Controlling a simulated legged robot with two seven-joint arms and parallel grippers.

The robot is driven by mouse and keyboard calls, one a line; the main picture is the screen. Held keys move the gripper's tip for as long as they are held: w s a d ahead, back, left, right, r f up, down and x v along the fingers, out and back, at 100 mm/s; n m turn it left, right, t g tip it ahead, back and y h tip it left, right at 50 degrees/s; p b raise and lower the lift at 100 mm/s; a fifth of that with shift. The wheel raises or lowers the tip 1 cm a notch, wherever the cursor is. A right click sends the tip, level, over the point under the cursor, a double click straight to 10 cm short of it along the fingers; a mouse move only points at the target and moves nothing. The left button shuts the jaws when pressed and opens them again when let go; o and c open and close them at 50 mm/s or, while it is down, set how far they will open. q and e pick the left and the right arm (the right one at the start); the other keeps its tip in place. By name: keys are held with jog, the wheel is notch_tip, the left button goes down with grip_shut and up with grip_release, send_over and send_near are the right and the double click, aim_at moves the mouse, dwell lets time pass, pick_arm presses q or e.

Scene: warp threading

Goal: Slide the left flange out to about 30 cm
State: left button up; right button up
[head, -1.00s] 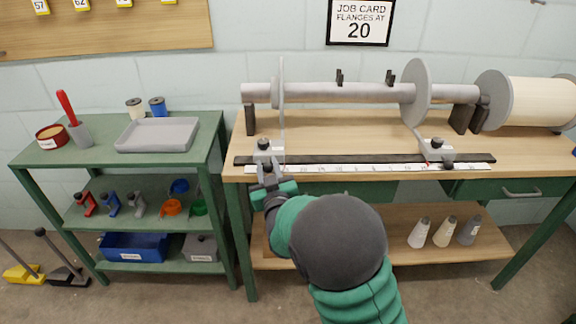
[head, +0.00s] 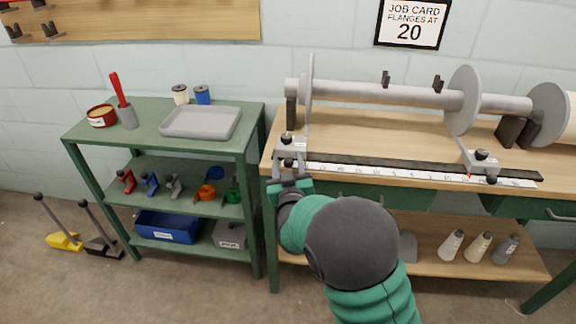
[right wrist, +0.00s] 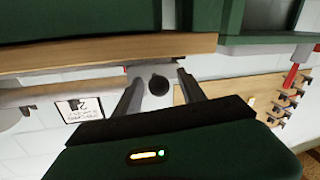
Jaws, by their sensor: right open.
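The left flange (head: 308,95) is a grey disc standing near the left end of the grey roller (head: 385,92). Its foot is a light block with a dark knob (head: 290,145), at the left end of the dark rail (head: 420,167) and white scale (head: 390,176). My right gripper (head: 288,166) is open at the front of that block. In the right wrist view its two fingers (right wrist: 158,88) lie on either side of the knob; contact is unclear. The right flange (head: 463,100) stands farther right, its block (head: 482,160) beside a red mark. My left gripper is not in view.
A green shelf (head: 150,140) with a grey tray (head: 201,122) stands left of the workbench (head: 380,128). A cream roll (head: 570,118) is at the right. Several bottles (head: 479,246) stand on the bench's lower shelf.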

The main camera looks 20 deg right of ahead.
jog(key=p+v, duration=1.3)
jog(key=v, duration=0.3)
jog(key=shift+s+a+p, duration=0.15)
jog(key=shift+s+p, duration=0.15)
jog(key=shift+s, duration=0.05)
